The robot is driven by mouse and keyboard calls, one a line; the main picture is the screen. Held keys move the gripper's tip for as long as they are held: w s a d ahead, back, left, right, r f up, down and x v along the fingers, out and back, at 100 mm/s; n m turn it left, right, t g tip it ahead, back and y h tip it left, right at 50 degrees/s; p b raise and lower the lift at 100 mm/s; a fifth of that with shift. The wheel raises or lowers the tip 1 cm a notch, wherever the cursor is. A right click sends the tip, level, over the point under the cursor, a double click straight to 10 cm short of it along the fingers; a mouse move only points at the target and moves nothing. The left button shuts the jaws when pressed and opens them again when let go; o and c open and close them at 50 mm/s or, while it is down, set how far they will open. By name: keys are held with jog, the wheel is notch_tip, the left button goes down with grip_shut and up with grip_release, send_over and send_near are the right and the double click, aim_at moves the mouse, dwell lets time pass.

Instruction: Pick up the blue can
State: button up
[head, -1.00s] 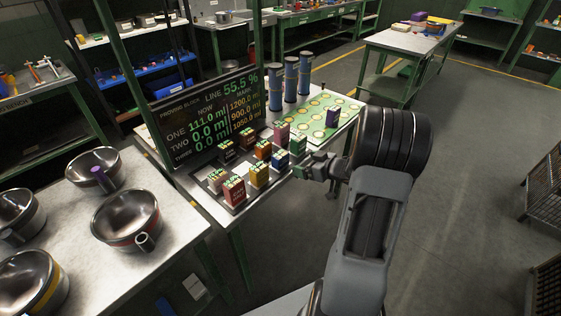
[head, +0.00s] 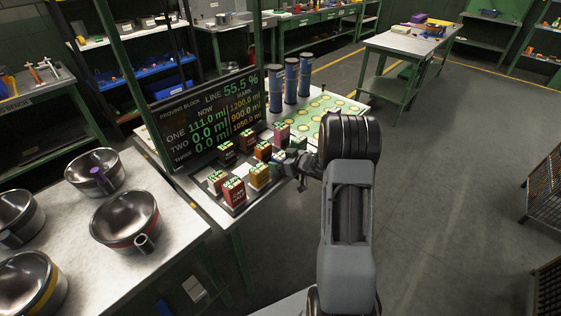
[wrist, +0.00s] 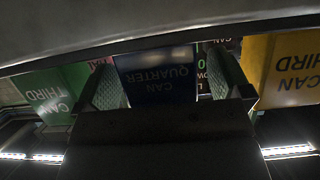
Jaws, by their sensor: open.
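The blue can (wrist: 158,82), marked "CAN QUARTER", shows upside down in the wrist view between the two fingers of my gripper (wrist: 165,88). The fingers are apart, one on each side of it; I cannot tell whether either touches it. In the head view my gripper (head: 286,163) is low at the right side of the group of cans and hides most of the blue can. A green can (wrist: 52,92) stands left of the fingers in the wrist view, and a yellow can (wrist: 288,70) stands right of them.
In the head view a red can (head: 233,192), an orange can (head: 263,151) and a pink can (head: 282,133) stand close by on the table. A display board (head: 205,118) rises behind them. Blue cylinders (head: 291,80) and a green mat (head: 335,104) are farther back.

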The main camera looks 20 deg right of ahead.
jog(key=shift+w+a+f, duration=0.15)
jog(key=shift+w, duration=0.2)
jog(key=c, duration=1.1)
